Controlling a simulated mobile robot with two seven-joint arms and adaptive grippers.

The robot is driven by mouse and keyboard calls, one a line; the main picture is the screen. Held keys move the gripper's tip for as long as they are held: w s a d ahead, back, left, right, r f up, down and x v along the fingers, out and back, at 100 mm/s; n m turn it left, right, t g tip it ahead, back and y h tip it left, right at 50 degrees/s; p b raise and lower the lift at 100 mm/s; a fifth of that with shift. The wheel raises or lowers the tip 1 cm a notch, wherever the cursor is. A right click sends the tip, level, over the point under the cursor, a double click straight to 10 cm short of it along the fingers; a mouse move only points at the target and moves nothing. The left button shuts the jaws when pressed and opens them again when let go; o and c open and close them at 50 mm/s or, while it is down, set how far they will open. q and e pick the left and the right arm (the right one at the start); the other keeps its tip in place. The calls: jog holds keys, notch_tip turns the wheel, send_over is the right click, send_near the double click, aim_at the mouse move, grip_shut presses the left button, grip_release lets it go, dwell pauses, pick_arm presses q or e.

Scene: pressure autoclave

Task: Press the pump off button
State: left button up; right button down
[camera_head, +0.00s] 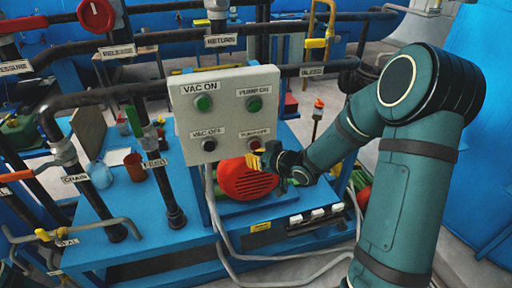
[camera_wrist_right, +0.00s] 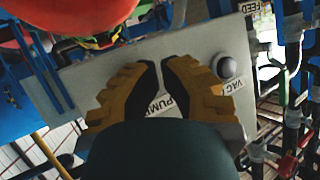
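The grey control panel (camera_head: 228,112) carries green buttons under VAC ON and PUMP ON and darker buttons under VAC OFF and PUMP OFF. The pump off button (camera_head: 255,144), dark red, is at the panel's lower right, partly covered by my right gripper (camera_head: 262,158). In the wrist view, my right gripper's yellow-and-black fingers (camera_wrist_right: 162,68) are drawn together with nothing held, over the panel (camera_wrist_right: 110,75). The PUMP label (camera_wrist_right: 163,104) shows between them; the pump off button is hidden there. I cannot tell whether they touch it. My left gripper is not in view.
The vac off button (camera_wrist_right: 227,66) is close beside the fingers in the wrist view. A red round motor (camera_head: 247,178) sits just below the panel.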

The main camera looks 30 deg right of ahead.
jog(key=shift+w, duration=0.15)
dwell(0.3)
jog(key=shift+w+d, duration=0.1)
jog(key=shift+w, duration=0.15)
jog(key=shift+w+d, duration=0.1)
jog(key=shift+w, duration=0.35)
dwell(0.8)
jog(key=shift+s+a, duration=0.2)
jog(key=shift+s, duration=0.65)
jog(key=s, duration=0.2)
jog(key=s+a, duration=0.1)
jog(key=s, duration=0.2)
jog(key=shift+b, duration=0.35)
jog(key=shift+w+a, duration=0.1)
dwell(0.6)
